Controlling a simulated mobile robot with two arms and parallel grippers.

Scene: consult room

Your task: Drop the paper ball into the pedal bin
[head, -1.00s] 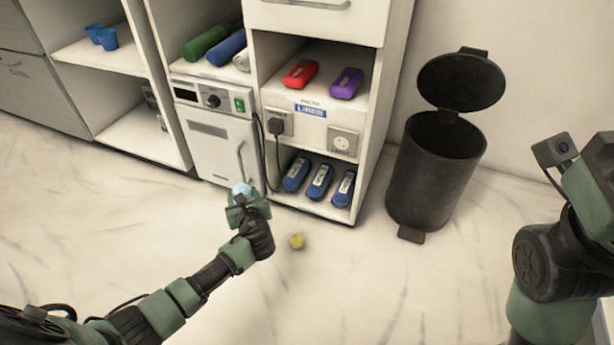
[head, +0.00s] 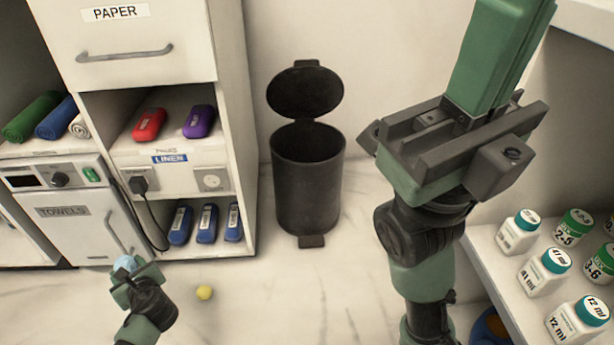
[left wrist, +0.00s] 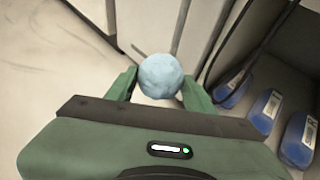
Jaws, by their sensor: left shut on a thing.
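The paper ball, a pale blue crumpled ball (head: 125,263), is between the fingers of my left gripper (head: 133,270), which is shut on it low in front of the towel cabinet. The ball (left wrist: 160,76) shows clear of the floor between the green fingertips in the left wrist view. The black pedal bin (head: 308,185) stands upright on the floor by the wall, right of the cabinet, its lid raised and its mouth open. My left gripper is left of the bin and nearer me. My right gripper (head: 500,55) is raised at the right; its jaw state is unclear.
A small yellow ball (head: 204,292) lies on the floor right of my left gripper. The shelf unit (head: 248,130) stands left of the bin. A white shelf (head: 490,260) with several bottles is at the right. Floor in front of the bin is clear.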

